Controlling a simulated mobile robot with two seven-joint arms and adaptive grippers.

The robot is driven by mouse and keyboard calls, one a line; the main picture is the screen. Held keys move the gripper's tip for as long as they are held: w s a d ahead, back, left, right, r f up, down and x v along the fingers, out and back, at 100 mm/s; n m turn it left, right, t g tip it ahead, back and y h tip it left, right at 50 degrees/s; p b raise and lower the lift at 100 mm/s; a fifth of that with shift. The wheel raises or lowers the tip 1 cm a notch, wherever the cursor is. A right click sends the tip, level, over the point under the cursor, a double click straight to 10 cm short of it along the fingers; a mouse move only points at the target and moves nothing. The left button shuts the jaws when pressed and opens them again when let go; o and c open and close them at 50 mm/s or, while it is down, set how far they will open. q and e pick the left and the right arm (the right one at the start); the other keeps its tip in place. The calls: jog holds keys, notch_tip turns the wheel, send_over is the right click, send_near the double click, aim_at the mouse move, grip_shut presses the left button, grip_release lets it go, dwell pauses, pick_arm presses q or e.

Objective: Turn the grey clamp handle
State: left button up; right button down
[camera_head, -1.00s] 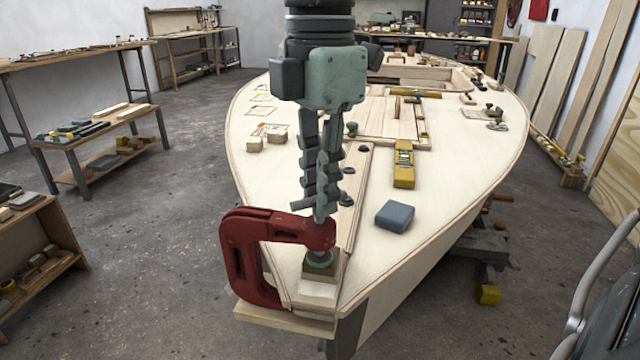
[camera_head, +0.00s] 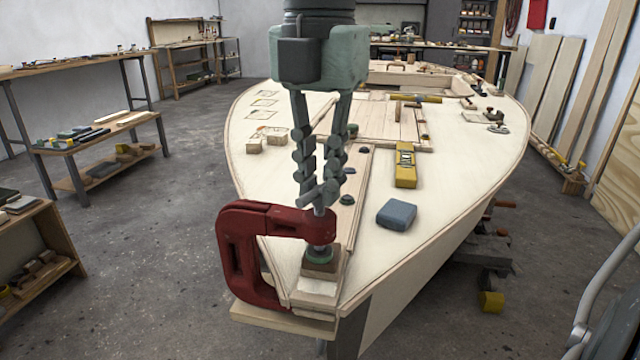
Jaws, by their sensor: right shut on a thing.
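A red C-clamp (camera_head: 240,250) grips the pointed front end of the plywood hull (camera_head: 455,195), with its screw pad pressing on a small wood block (camera_head: 322,268). The grey clamp handle (camera_head: 309,199) is a short bar across the top of the clamp's upright screw. My right gripper (camera_head: 318,192) comes down from above and is shut on the handle, its fingers hiding part of it. My left gripper is not in view.
A blue-grey block (camera_head: 396,214) and a yellow level (camera_head: 405,165) lie on the deck right of the clamp. Small wood blocks (camera_head: 276,137) lie to the left. Shelves (camera_head: 100,130) stand at the far left. The floor around the bow is mostly clear.

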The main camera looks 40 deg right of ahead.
jog(key=n, duration=0.3)
jog(key=shift+f+b, duration=0.1)
jog(key=shift+b, duration=0.2)
jog(key=n, duration=0.3)
jog(key=shift+n, duration=0.3)
jog(key=n, duration=0.2)
jog(key=shift+n, duration=0.3)
jog(key=n, duration=0.3)
jog(key=shift+n, duration=0.3)
jog(key=n, duration=0.2)
jog(key=shift+n, duration=0.4)
jog(key=n, duration=0.2)
jog(key=shift+n, duration=0.3)
jog(key=n+p, duration=0.1)
jog(key=n, duration=0.4)
jog(key=shift+a, duration=0.1)
jog(key=shift+n, duration=1.1)
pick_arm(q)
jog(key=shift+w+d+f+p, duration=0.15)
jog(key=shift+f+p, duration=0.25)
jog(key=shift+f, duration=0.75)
pick_arm(e)
jog(key=shift+n, duration=1.2)
